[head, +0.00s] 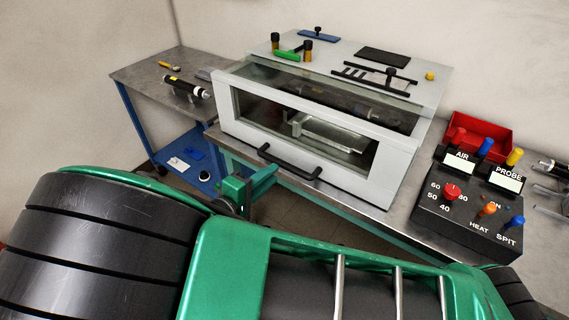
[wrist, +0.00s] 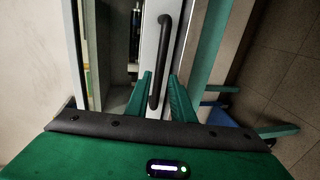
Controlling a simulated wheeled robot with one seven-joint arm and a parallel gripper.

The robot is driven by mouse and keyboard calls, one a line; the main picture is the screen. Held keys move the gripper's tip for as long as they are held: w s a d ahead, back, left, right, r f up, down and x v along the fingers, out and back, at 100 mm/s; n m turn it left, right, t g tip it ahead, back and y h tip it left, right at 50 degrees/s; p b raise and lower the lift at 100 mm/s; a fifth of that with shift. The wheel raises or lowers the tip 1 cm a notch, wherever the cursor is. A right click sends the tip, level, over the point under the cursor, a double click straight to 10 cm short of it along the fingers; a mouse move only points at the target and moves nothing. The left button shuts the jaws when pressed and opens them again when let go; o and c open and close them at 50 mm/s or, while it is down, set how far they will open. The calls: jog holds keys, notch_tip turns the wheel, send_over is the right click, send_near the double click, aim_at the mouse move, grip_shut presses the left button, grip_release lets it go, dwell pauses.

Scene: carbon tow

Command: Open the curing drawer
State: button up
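The curing drawer (head: 300,135) is the pale front with a glass window on a grey-white cabinet; it appears closed. Its black bar handle (head: 290,168) runs along the lower front edge. In the wrist view the handle (wrist: 164,60) runs up the picture, its lower end between my fingers. My green gripper (head: 262,183) is just in front of and below the handle's left part in the head view. In the wrist view my gripper (wrist: 160,76) has its two fingers apart, one on each side of the handle, with gaps visible. Whether they reach around it in depth I cannot tell.
The cabinet stands on a metal bench (head: 385,215). A black control box (head: 465,215) with knobs and a red bin (head: 480,135) are to its right. A side table (head: 150,75) is at the left. Small tools lie on the cabinet top (head: 340,60).

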aim_at(283, 167)
jog(key=x, duration=0.7)
jog(key=shift+d, duration=0.15)
grip_shut()
